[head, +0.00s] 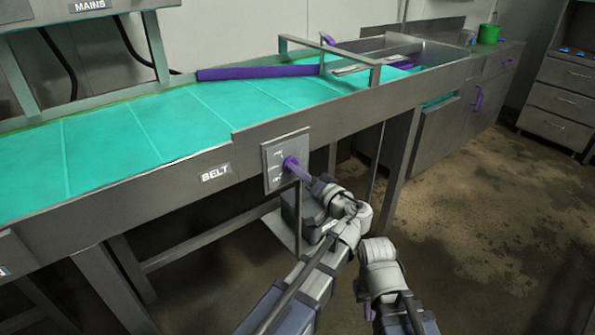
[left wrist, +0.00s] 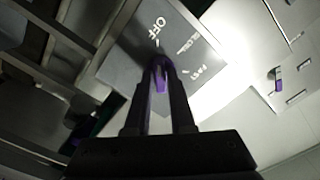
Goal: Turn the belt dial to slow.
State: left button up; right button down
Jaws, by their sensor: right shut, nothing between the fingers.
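The belt dial (head: 290,162) is a purple knob on a grey panel (head: 273,171) on the side of the conveyor, right of the BELT label (head: 215,173). In the left wrist view, the panel (left wrist: 125,68) shows OFF and two other, blurred labels. My left gripper (head: 306,173) is at the dial; its dark fingers (left wrist: 160,68) close on both sides of the purple knob (left wrist: 160,80). I cannot tell which label the dial points to. My right gripper (head: 371,300) is low beside the left arm, away from the dial, its fingers largely hidden.
The teal conveyor belt (head: 100,140) runs above the panel on a metal frame. A drawer cabinet (head: 563,95) and a green cup (head: 489,33) are at the right. The floor at right is open.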

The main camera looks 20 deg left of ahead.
pick_arm(q)
grip_shut()
jog(key=shift+m, duration=0.3)
jog(key=shift+r+m, duration=0.1)
jog(key=shift+m, duration=4.4)
jog(key=shift+o, duration=2.4)
grip_release()
